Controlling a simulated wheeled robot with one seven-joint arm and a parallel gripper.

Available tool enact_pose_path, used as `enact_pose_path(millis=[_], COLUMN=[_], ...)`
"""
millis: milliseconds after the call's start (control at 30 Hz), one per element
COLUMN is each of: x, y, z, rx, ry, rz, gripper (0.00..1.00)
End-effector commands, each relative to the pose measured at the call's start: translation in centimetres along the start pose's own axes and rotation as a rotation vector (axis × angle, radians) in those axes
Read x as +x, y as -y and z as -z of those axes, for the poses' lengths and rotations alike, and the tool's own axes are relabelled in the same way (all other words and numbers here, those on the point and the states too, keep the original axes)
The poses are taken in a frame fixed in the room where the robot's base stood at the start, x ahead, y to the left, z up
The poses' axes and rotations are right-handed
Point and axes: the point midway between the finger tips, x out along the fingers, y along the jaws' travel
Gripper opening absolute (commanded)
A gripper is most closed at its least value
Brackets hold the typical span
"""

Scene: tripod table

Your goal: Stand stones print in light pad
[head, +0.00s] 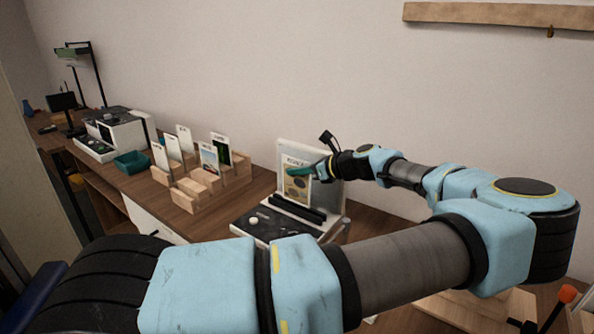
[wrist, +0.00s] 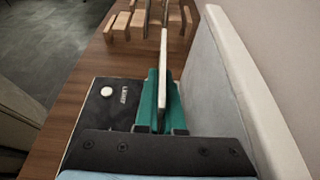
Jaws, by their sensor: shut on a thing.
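The stones print (head: 297,186) is a pale card with a yellowish picture of dark rounded shapes. It is upright, in front of the white back panel of the light pad (head: 300,149). My gripper (head: 300,171) has teal fingers shut on the print near its top. In the wrist view the print (wrist: 163,70) shows edge-on between my fingers (wrist: 158,100), apart from the panel (wrist: 217,80). The pad's dark base (head: 262,225) has a knob and black bars below the print. I cannot tell whether the print's lower edge touches the bars.
A wooden rack (head: 195,190) with several upright cards stands to the left on the wooden counter. A teal tray (head: 132,162) and a white machine (head: 118,130) are beyond it. The wall rises close behind the pad. My arm crosses the right foreground.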

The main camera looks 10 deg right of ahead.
Motion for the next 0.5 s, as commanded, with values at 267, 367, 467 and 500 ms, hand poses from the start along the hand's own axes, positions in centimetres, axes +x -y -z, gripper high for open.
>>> enact_pose_path(millis=[267, 367, 467, 500], x=[0.5, 0.7, 0.8, 0.9], y=[0.0, 0.0, 0.0, 0.0], z=[1.2, 1.6, 1.9, 2.0], rx=[0.001, 0.000, 0.001, 0.001], ry=[-0.001, -0.001, -0.001, -0.001], rz=[0.000, -0.001, -0.001, -0.001], gripper=[0.00, 0.00, 0.00, 0.00])
